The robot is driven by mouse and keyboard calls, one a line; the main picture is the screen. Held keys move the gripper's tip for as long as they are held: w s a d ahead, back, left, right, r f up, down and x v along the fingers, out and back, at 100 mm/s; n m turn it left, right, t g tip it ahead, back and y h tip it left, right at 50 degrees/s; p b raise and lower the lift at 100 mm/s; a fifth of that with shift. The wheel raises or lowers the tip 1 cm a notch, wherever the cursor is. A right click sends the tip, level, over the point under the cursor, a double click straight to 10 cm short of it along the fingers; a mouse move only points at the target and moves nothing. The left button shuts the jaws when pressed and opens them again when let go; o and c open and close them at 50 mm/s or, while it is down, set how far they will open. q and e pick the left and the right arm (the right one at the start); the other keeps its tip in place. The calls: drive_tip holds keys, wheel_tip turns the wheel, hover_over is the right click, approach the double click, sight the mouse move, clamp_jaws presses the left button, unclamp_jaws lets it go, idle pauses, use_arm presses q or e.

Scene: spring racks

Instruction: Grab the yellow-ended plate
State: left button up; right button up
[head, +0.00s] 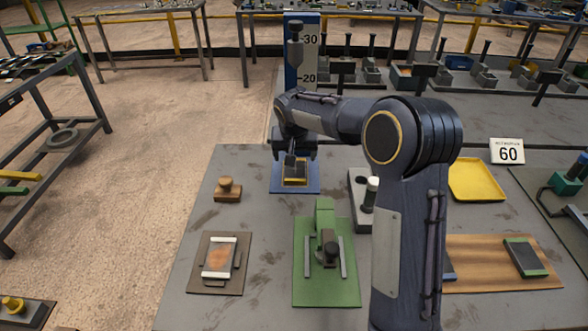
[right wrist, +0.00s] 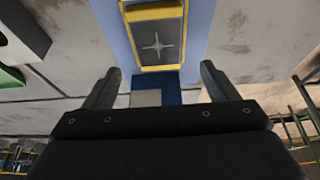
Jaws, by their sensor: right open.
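The yellow-ended plate (head: 294,182) is dark grey with yellow ends and lies on a blue mat (head: 309,189) towards the back of the grey table. In the right wrist view the plate (right wrist: 157,42) shows a pale cross mark on its face, between yellow ends, on the blue mat (right wrist: 115,42). My right gripper (head: 292,158) is above the plate, partly hiding its far side in the head view. In the right wrist view the right gripper (right wrist: 160,80) has its two fingers wide apart, with nothing between them; the plate lies beyond the fingertips. My left gripper is not seen.
A blue scale column (head: 309,62) stands behind the mat. A yellow tray (head: 477,181) and a green-ended plate (head: 525,257) are at right.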

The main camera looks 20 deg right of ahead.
sight(295, 168)
drive_tip(key=shift+s+x, duration=0.15)
drive_tip(key=shift+x, duration=1.1)
drive_tip(key=shift+s+x, duration=0.15)
drive_tip(key=shift+x, duration=1.1)
drive_tip(key=shift+f, duration=0.2)
drive_tip(key=shift+c, duration=0.3)
drive_tip(key=c, duration=1.4)
drive_tip(key=shift+c, duration=1.4)
drive_tip(key=shift+r, duration=0.15)
